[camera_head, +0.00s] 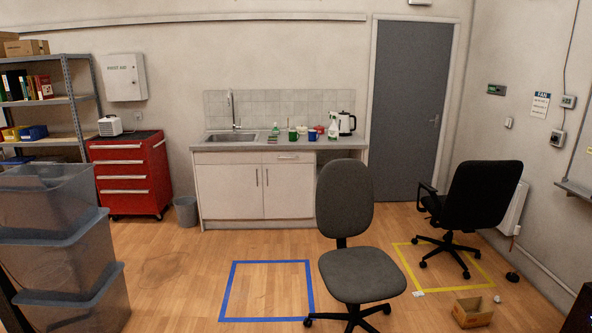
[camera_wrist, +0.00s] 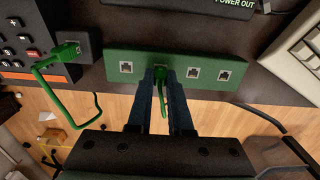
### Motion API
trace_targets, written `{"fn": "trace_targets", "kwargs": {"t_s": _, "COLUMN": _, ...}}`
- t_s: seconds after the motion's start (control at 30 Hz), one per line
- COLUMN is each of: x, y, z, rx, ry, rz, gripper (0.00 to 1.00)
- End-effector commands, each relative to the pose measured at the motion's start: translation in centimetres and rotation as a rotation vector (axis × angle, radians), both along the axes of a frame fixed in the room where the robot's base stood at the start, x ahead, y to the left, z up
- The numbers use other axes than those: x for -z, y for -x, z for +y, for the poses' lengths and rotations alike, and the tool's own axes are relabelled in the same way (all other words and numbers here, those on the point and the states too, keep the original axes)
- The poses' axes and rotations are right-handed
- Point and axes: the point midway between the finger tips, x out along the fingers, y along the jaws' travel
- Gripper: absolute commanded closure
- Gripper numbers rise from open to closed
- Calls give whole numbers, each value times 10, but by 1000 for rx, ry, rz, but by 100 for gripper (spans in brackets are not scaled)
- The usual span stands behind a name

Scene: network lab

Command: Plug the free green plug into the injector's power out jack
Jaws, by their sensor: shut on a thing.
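In the wrist view my gripper (camera_wrist: 162,72) is shut on a green plug (camera_wrist: 163,74) with a green cable end. The plug lies over a green panel (camera_wrist: 110,56) with a row of jacks, covering one of them. I cannot tell whether it is seated in that jack or just in front of it. The injector, a black box marked POWER OUT (camera_wrist: 208,8), is cut off at the top edge; its power out jack is not visible. A second green plug (camera_wrist: 68,49) is at a black keypad device (camera_wrist: 14,40) on the left. The head view shows none of these.
Green cable loops down at the left. A light keyboard-like box (camera_wrist: 292,55) stands at the right, near the panel. Dark cables lie lower right.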

Motion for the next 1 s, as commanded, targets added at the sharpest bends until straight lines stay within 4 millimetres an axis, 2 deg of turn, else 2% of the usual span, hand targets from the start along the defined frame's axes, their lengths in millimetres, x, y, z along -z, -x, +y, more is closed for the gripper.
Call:
{"fn": "trace_targets", "kwargs": {"t_s": 0.43, "x": -2, "y": 0, "z": 0, "rx": 0, "ry": 0, "rz": 1, "gripper": 100}}
{"fn": "trace_targets", "kwargs": {"t_s": 1.0, "x": -24, "y": 0, "z": 0, "rx": 0, "ry": 0, "rz": 0, "gripper": 100}}
